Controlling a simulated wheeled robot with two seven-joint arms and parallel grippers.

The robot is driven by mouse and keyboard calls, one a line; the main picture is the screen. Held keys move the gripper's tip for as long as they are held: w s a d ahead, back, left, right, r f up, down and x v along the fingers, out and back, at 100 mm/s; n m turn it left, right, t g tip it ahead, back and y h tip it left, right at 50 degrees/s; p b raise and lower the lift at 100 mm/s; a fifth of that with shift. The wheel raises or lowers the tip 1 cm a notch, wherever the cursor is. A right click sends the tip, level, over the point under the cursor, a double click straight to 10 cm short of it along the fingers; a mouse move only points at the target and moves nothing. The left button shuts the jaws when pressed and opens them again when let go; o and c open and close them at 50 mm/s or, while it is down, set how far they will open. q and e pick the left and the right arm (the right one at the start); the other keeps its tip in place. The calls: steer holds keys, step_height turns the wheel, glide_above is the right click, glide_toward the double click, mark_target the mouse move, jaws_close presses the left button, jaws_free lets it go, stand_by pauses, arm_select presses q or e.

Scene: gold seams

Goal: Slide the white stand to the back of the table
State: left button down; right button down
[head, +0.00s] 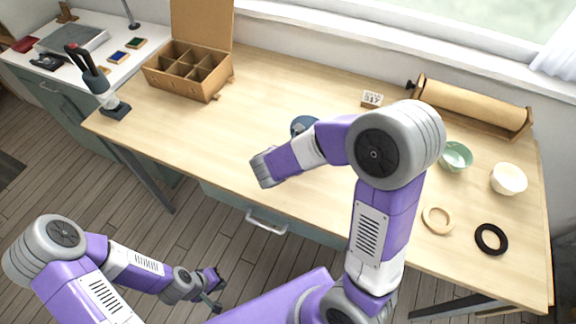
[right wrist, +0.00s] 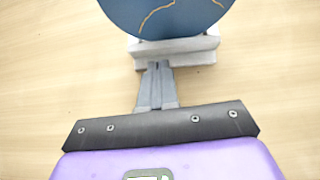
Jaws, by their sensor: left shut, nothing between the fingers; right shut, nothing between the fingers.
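The white stand (right wrist: 205,47) lies across the tabletop in the right wrist view. A round blue plate with gold seams (right wrist: 170,14) rests on it and hides part of it. In the head view the plate (head: 301,124) shows past my right arm, which hides most of it; I cannot make out the stand there. My right gripper (right wrist: 158,68) is shut and empty, its fingertips at the stand's near edge; I cannot tell whether they touch. My left gripper (head: 214,300) is shut and empty, low over the floor in front of the table.
The wooden table (head: 225,125) is clear behind the plate. A divided box (head: 190,70) stands at the back left. A number card (head: 372,98), paper roll (head: 470,103), green bowl (head: 456,157), cream bowl (head: 508,179), wooden ring (head: 437,220) and black ring (head: 491,239) are at right.

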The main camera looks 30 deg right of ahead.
steer(key=shift+w+d, duration=0.45)
steer(key=shift+d, duration=0.05)
